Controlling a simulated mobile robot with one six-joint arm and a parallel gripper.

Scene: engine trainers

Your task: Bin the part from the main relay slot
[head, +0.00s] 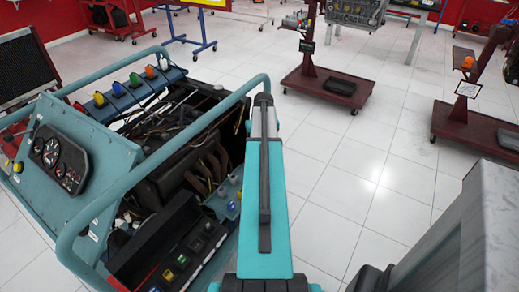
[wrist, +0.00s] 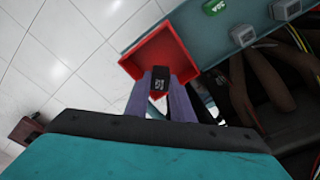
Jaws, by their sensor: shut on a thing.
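My gripper (wrist: 160,84) is in the wrist view, with its two purple-grey fingers shut on a small black relay (wrist: 160,76) that has pale lettering on it. The relay is in front of an open red bin (wrist: 156,47) fixed at the edge of the teal panel. The relay and fingers overlap the bin's near side in the picture; I cannot tell whether the relay is inside the rim or above it. In the head view my arm hides the gripper and the bin. The black relay box (head: 190,250) shows at the lower left; I cannot make out the main relay slot.
The teal engine trainer (head: 62,150) with its tubular rails and engine fills the left of the head view. Green (wrist: 215,6) and grey (wrist: 243,35) parts sit on the panel beside the bin. Red stands (head: 325,88) are farther back. The white tiled floor between is clear.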

